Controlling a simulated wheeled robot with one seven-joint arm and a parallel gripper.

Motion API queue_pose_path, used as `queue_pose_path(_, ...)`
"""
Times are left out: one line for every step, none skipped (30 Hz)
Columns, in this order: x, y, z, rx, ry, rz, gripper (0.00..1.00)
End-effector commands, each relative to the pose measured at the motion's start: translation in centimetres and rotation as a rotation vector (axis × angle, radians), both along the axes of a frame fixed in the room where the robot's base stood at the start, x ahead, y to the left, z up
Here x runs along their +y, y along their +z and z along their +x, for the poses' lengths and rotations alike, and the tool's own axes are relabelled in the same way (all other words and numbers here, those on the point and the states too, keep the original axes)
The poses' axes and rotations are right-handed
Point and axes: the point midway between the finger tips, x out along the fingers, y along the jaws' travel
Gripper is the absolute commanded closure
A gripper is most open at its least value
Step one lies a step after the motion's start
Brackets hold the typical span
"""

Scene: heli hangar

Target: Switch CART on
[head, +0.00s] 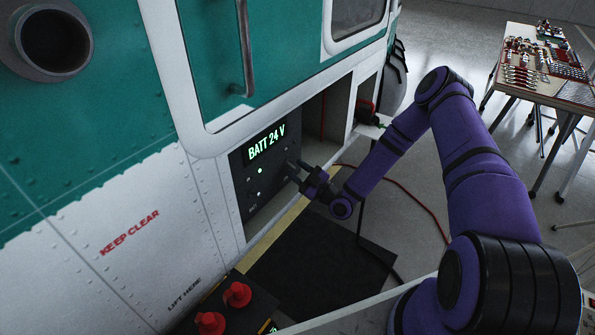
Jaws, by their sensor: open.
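A dark control panel (240,163) is set in the lower side of the helicopter. Its display (267,142) reads "BATT 24 V" in green. A small lit green lamp (260,170) shows below the display. Small markings lower on the panel are too small to read, and I cannot make out a switch labelled CART. My gripper (292,172) is open and empty. Its fingertips are at the right part of the panel face, below and right of the display. Whether they touch anything there I cannot tell, and they hide part of the panel.
An open bay is right of the panel, with a red cable (420,205) running across the floor. Two red knobs (237,294) stand on a black box at the bottom. A dark mat (310,262) lies below my gripper. A tool table (545,80) stands far right.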

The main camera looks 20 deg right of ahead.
Motion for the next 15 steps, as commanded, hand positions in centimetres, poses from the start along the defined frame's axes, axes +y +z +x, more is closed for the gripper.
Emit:
queue_pose_path(0.07, 0.05, 0.08, 0.000, 0.000, 0.000, 0.60)
queue_pose_path(0.09, 0.06, 0.11, 0.000, 0.000, 0.000, 0.60)
queue_pose_path(0.10, 0.07, 0.12, 0.000, 0.000, 0.000, 0.60)
queue_pose_path(0.10, 0.07, 0.12, 0.000, 0.000, 0.000, 0.60)
queue_pose_path(0.10, 0.07, 0.12, 0.000, 0.000, 0.000, 0.60)
queue_pose_path(0.09, 0.06, 0.12, 0.000, 0.000, 0.000, 0.60)
queue_pose_path(0.09, 0.07, 0.12, 0.000, 0.000, 0.000, 0.60)
queue_pose_path(0.09, 0.06, 0.12, 0.000, 0.000, 0.000, 0.60)
queue_pose_path(0.08, 0.06, 0.11, 0.000, 0.000, 0.000, 0.67)
queue_pose_path(0.08, 0.06, 0.11, 0.000, 0.000, 0.000, 0.73)
queue_pose_path(0.08, 0.06, 0.11, 0.000, 0.000, 0.000, 0.80)
queue_pose_path(0.07, 0.05, 0.11, 0.000, 0.000, 0.000, 0.90)
queue_pose_path(0.07, 0.05, 0.11, 0.000, 0.000, 0.000, 0.96)
queue_pose_path(0.07, 0.05, 0.11, 0.000, 0.000, 0.000, 1.00)
queue_pose_path(0.07, 0.05, 0.11, 0.000, 0.000, 0.000, 1.00)
